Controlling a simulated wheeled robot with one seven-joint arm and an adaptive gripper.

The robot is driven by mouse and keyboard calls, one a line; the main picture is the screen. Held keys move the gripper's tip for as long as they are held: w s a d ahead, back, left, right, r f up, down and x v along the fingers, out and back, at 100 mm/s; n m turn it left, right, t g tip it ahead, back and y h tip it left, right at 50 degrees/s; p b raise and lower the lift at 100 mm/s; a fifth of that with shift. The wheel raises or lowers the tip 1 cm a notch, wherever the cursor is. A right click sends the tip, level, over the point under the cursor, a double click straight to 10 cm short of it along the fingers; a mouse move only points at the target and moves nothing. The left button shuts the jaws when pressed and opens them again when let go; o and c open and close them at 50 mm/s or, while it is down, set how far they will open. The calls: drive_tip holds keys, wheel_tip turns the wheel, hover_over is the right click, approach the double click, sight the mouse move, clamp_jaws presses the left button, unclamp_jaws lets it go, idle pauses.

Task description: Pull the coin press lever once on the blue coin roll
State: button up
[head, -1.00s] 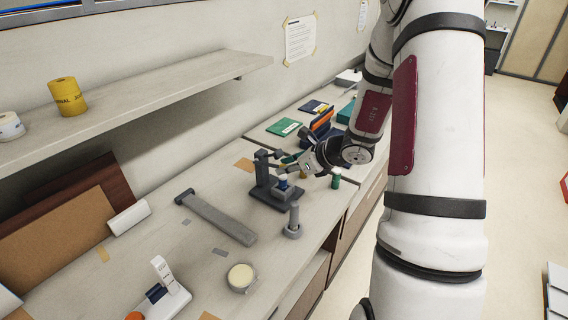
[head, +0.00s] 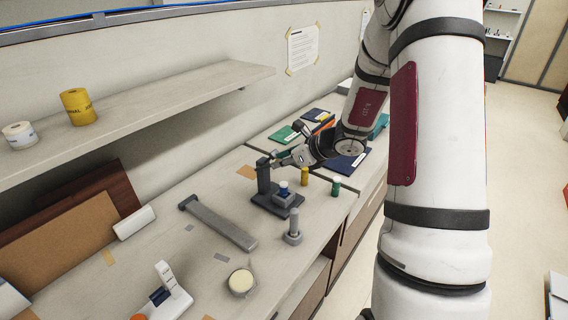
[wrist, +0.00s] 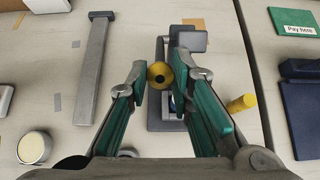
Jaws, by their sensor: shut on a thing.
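The dark grey coin press (head: 264,180) stands on the counter, its upright post at the left of its base. The blue coin roll (head: 284,186) stands upright in the press's holder. In the wrist view the blue roll (wrist: 173,104) is mostly hidden by the right finger. My gripper (head: 276,160) is beside the top of the post. In the wrist view my gripper (wrist: 160,75) has its green-padded fingers on either side of the lever's round yellow knob (wrist: 159,75), shut on it.
A yellow roll (head: 305,176) and a green roll (head: 337,187) stand right of the press. A grey post on a round foot (head: 293,229) stands in front. A long grey bar (head: 220,222) lies left. A shelf (head: 150,95) runs above the counter's left part.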

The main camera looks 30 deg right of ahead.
drive_tip(key=shift+w+r, duration=0.1)
drive_tip(key=shift+w+a+r+p, duration=0.2)
drive_tip(key=shift+w+a+r, duration=0.1)
drive_tip(key=shift+w+r, duration=0.45)
drive_tip(key=shift+w+a+r+p, duration=0.2)
drive_tip(key=shift+w+a+r, duration=0.1)
drive_tip(key=shift+w+r, duration=0.45)
drive_tip(key=shift+w+a+r, duration=0.25)
drive_tip(key=shift+w+r, duration=0.1)
drive_tip(key=shift+w, duration=0.25)
drive_tip(key=shift+w+a+r, duration=0.25)
drive_tip(key=shift+w+r, duration=0.05)
drive_tip(key=shift+w, duration=0.3)
drive_tip(key=o, duration=1)
drive_tip(key=v, duration=1.2)
